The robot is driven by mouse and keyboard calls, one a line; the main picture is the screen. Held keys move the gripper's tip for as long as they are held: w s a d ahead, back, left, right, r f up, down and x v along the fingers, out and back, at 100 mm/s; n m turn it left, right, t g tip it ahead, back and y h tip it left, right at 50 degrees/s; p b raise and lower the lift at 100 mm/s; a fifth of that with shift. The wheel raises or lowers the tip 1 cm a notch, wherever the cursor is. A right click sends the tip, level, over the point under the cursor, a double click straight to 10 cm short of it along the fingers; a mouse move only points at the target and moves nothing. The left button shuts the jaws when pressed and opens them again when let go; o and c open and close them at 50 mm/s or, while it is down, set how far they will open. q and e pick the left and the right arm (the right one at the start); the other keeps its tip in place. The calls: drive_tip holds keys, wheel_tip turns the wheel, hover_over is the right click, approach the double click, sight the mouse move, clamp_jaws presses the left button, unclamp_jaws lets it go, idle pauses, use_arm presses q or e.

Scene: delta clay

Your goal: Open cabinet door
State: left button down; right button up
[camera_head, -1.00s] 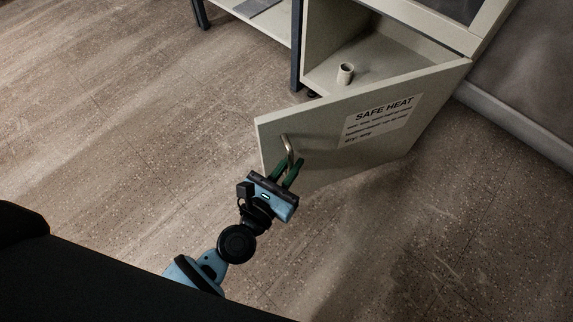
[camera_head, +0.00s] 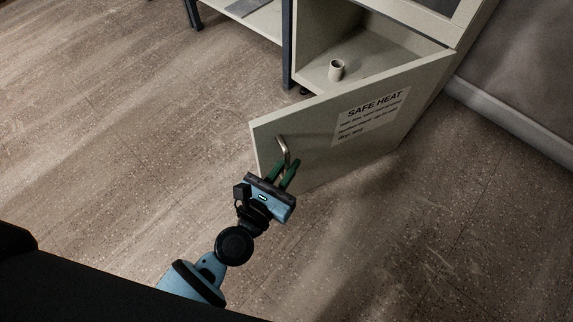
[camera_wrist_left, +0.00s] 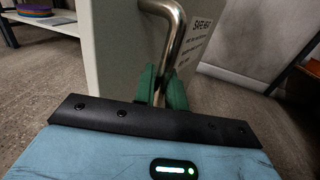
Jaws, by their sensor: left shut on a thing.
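The pale cabinet door (camera_head: 317,147) stands swung well open from the cabinet (camera_head: 312,38), hinged at its right side. A white "SAFE HEAT" label (camera_head: 371,116) is on its face. The metal bar handle (camera_head: 285,150) is near the door's free left edge; it also shows large in the left wrist view (camera_wrist_left: 174,30). My left gripper (camera_head: 286,174) is shut on the lower part of the handle, with its green fingers on either side in the left wrist view (camera_wrist_left: 161,92). My right gripper is not in view.
A small pale cup (camera_head: 337,70) stands inside the cabinet behind the door. A shelf unit with a dark leg (camera_head: 287,45) is left of it. A wall with a white baseboard (camera_head: 510,125) runs at the right. The floor left and in front is clear.

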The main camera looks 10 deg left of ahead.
use_arm(q)
drive_tip(key=c, duration=1.7)
unclamp_jaws()
drive_tip(key=shift+o, duration=0.8)
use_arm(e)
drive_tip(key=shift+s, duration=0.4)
use_arm(q)
drive_tip(key=v, duration=0.8)
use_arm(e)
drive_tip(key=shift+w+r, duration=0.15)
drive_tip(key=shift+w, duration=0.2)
use_arm(q)
drive_tip(key=shift+r, duration=0.1)
